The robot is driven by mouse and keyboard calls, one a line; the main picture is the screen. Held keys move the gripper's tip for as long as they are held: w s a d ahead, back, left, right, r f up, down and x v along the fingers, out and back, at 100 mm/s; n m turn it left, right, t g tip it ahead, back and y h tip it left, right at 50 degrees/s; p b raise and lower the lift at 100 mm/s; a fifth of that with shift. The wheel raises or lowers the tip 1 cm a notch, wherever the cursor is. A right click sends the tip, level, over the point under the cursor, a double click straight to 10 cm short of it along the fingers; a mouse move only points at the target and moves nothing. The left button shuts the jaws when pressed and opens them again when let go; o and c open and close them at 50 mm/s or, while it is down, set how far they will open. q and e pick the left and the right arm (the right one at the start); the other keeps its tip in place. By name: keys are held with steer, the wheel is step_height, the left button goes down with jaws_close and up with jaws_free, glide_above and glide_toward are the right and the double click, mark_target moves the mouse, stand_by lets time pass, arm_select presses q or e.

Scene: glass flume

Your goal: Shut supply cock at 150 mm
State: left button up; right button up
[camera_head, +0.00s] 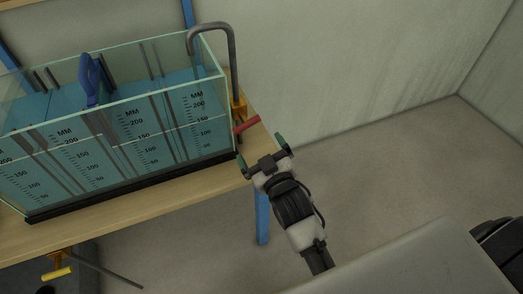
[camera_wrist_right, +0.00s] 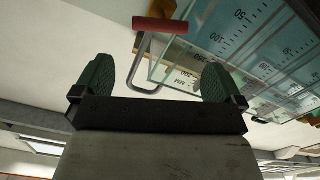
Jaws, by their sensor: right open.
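The glass flume (camera_head: 150,168) holds blue water, with mm scales on its front. The water line on the front glass looks close to the 150 marks; I cannot read it exactly. A grey bent pipe (camera_head: 234,62) hooks over the flume's right end, with a brass-coloured cock (camera_head: 239,108) and a red lever (camera_head: 247,124) sticking out to the right. My right gripper (camera_head: 262,151) is open and empty, just below and right of the lever, apart from it. In the right wrist view the red lever (camera_wrist_right: 166,25) lies beyond the open fingers (camera_wrist_right: 157,80). My left gripper is not seen.
The flume stands on a wooden bench (camera_head: 140,212) with blue legs (camera_head: 262,215). A blue plate (camera_head: 90,80) stands in the flume. A yellow-handled fitting (camera_head: 57,273) sits below the bench at left. The floor right of the bench is clear to the wall.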

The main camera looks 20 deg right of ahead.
mark_target(248, 127)
steer(key=w+p, duration=0.1)
steer(key=w, duration=0.2)
steer(key=w+p, duration=0.1)
steer(key=w, duration=0.3)
steer(key=w+p, duration=0.2)
steer(key=w, duration=0.2)
steer(key=shift+f, duration=0.4)
steer(key=shift+s, duration=0.1)
steer(key=shift+c, duration=0.3)
steer(key=c, duration=0.7)
steer(key=shift+r+m+p, duration=0.1)
steer(key=shift+m+p, duration=0.35)
steer(key=shift+m, duration=1.65)
